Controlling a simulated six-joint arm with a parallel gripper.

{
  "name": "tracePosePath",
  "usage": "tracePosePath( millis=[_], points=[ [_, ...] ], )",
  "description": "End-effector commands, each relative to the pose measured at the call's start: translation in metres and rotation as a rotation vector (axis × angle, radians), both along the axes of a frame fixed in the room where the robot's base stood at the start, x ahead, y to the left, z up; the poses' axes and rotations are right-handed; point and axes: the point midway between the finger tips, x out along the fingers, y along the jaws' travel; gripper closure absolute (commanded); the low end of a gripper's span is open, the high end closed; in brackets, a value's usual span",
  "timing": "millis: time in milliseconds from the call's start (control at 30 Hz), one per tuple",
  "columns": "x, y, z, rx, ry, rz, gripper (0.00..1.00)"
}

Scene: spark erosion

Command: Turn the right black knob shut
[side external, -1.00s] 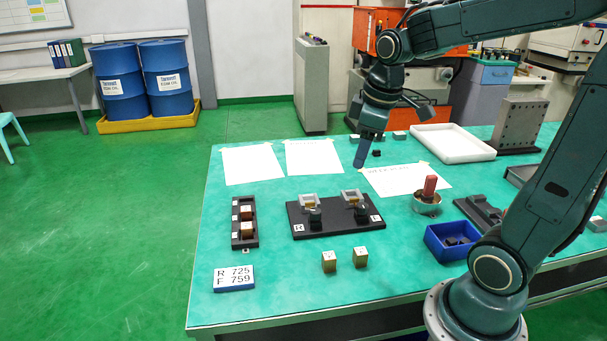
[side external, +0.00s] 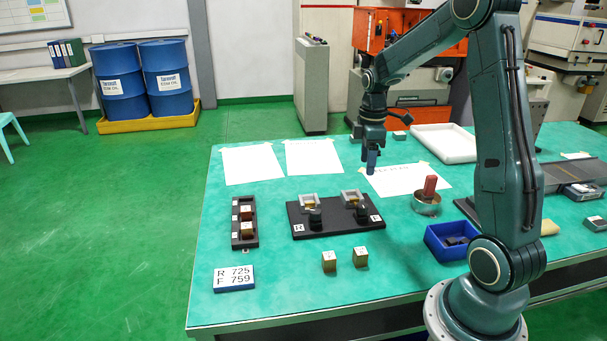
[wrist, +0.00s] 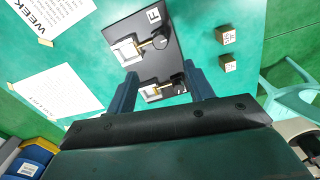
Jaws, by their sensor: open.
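A black plate (side external: 338,223) on the green table carries two small grey vises, each with a black knob at its front. The right black knob (side external: 361,213) is beside the F label; in the wrist view this knob (wrist: 160,41) is the upper one, near the F label. The left black knob (side external: 315,216) is beside the other label. The right vise (side external: 351,196) has a brass-coloured piece at its jaws. My gripper (side external: 371,168) points down, above and behind the plate, apart from both knobs. In the wrist view its open fingers (wrist: 164,85) have nothing gripped between them.
Two small brass-coloured blocks (side external: 344,260) stand in front of the plate. A black holder (side external: 244,222) with blocks is to the left. A round dish (side external: 426,204) with a red piece and a blue bin (side external: 446,243) are to the right. Paper sheets lie behind.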

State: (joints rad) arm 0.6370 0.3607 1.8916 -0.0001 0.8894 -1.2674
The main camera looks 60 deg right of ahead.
Motion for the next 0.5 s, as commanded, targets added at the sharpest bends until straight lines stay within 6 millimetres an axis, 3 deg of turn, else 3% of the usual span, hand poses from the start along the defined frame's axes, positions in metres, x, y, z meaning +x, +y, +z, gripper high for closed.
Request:
tracePosePath(
  millis=[267, 500],
  points=[
    [0.0, 0.0, -0.005, 0.001, 0.001, -0.001, 0.48],
    [0.0, 0.001, -0.025, 0.002, 0.003, -0.001, 0.48]
  ],
)
